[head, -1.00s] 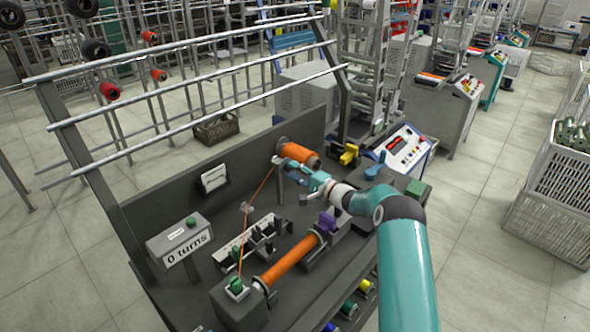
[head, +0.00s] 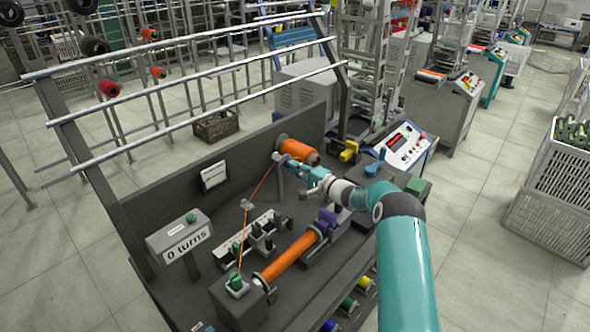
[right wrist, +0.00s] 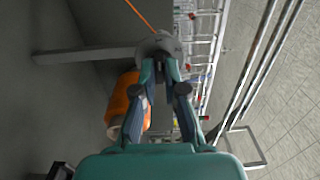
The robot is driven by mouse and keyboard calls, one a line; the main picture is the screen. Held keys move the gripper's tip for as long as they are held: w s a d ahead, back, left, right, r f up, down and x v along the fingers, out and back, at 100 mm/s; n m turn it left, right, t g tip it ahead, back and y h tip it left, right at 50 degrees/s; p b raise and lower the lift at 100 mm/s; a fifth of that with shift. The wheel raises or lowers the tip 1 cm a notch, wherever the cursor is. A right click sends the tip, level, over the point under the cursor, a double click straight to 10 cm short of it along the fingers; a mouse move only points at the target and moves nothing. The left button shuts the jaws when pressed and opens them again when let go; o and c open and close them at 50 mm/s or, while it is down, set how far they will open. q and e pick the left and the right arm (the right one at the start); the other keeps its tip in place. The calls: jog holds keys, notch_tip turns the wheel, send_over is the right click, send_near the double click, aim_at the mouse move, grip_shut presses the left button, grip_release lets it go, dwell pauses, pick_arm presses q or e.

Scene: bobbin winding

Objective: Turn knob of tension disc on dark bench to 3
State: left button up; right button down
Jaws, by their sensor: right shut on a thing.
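The tension disc (head: 278,157) is a small grey round part on a post on the dark bench (head: 205,290), in front of the orange spool at the back. Its dial marks are too small to read. My right gripper (head: 288,164) reaches it from the right. In the right wrist view the teal fingers (right wrist: 160,62) are shut on the grey knob (right wrist: 158,43) of the disc, with the orange thread running off above it. The fingers hide part of the knob. My left gripper is not in view.
The orange spool (head: 298,151) is close behind the disc. Thread runs down past a guide (head: 246,204) to the front left. A long orange bobbin (head: 288,258), a purple block (head: 328,217) and a counter reading "0 turns" (head: 182,238) stand on the bench.

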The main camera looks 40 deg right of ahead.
jog(key=shift+a+f+m+b, duration=0.15)
jog(key=shift+m+b, duration=1.55)
jog(key=shift+m, duration=4.15)
jog(key=shift+d+f+m+b, duration=0.15)
jog(key=shift+m+b, duration=1.55)
jog(key=shift+m, duration=4.15)
jog(key=shift+a+f, duration=0.1)
jog(key=c, duration=1.2)
grip_release()
jog(key=shift+c, duration=0.2)
jog(key=shift+r, duration=0.25)
